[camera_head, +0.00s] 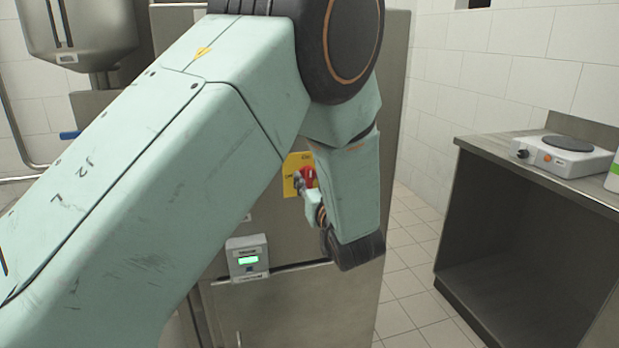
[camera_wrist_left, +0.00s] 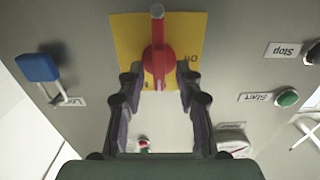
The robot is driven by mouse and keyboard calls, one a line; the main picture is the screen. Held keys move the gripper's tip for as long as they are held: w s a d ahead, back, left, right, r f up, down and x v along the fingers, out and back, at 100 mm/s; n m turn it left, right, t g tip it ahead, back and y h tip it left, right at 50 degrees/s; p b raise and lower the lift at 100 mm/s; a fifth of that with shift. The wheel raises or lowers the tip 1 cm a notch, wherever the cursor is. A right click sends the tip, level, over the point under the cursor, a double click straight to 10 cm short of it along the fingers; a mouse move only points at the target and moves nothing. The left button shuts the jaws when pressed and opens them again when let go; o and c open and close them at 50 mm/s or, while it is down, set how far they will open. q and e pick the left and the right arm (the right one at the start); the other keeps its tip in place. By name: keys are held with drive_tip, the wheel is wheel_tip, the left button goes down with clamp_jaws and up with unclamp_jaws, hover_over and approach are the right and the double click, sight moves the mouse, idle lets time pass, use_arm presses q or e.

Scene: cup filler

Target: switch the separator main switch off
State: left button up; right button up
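The separator main switch is a red rotary knob (camera_head: 309,174) on a yellow plate (camera_head: 291,185) on the steel cabinet front. In the left wrist view the red knob (camera_wrist_left: 157,62) stands upright in the picture, with a grey tip at its top. In the head view my left gripper (camera_head: 306,190) is small, partly hidden by my wrist. My right gripper is not in view.
A grey display box (camera_head: 247,257) sits lower on the cabinet. A counter with a hot plate (camera_head: 563,155) stands right; tiled floor (camera_head: 407,262) between is clear.

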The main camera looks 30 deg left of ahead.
use_arm(q)
drive_tip(key=shift+w+a+f, duration=0.15)
drive_tip(key=shift+w+a, duration=0.1)
drive_tip(key=shift+w, duration=0.05)
drive_tip(key=shift+s+d+r, duration=0.15)
drive_tip(key=shift+s+r, duration=0.05)
drive_tip(key=shift+s, duration=0.05)
drive_tip(key=c, duration=0.3)
drive_tip(key=shift+w+f, duration=0.1)
clamp_jaws()
